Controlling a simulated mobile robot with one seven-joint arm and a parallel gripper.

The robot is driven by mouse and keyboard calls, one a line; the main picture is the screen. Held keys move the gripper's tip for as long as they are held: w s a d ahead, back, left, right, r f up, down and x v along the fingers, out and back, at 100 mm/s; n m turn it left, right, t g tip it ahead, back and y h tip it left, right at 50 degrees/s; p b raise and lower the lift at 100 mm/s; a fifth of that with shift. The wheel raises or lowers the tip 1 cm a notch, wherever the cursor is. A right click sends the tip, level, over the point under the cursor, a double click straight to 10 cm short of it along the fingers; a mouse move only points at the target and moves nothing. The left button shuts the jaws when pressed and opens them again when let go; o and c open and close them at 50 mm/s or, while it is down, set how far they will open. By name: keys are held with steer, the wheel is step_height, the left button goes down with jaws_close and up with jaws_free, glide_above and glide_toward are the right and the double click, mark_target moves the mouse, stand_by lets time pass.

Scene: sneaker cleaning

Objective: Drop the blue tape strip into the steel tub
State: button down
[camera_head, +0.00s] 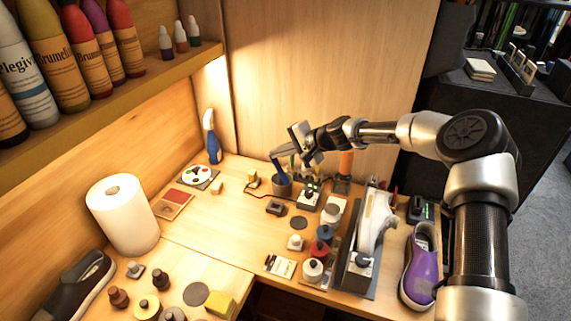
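A small grey tub (282,188), which looks like the steel tub, stands toward the back of the wooden bench. A narrow blue piece (279,168) is tilted at the tub's mouth, its lower end at or inside the rim. It may be the blue tape strip, but it is too small to be sure. My gripper (284,154) is above the tub, close to the top of the blue piece. Its fingers are small and partly overlapped by tools behind, so I cannot tell whether they touch or hold the blue piece.
A lit device (309,196) and a dark block (276,206) stand close to the tub. An orange-handled tool (346,162) is upright to its right. A white shoe form (374,222) and a purple sneaker (420,268) are nearer.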

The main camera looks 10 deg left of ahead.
steer(key=shift+w+r+m+t+h+b, duration=0.7)
steer(key=shift+w+r+m+t+h, duration=1.2)
steer(key=shift+m+t, duration=2)
step_height(320, 180, down, 11)
steer(key=b, duration=0.7)
steer(key=shift+w+d+n+t+y+b, duration=0.3)
steer(key=shift+w+d+y+b, duration=0.05)
steer(key=shift+w+y+b, duration=0.05)
steer(key=c, duration=2.5)
jaws_free()
steer(key=o, duration=0.5)
steer(key=v, duration=1.7)
steer(key=shift+s+d+p, duration=0.1)
steer(key=shift+s+p, duration=0.05)
steer(key=shift+p, duration=0.25)
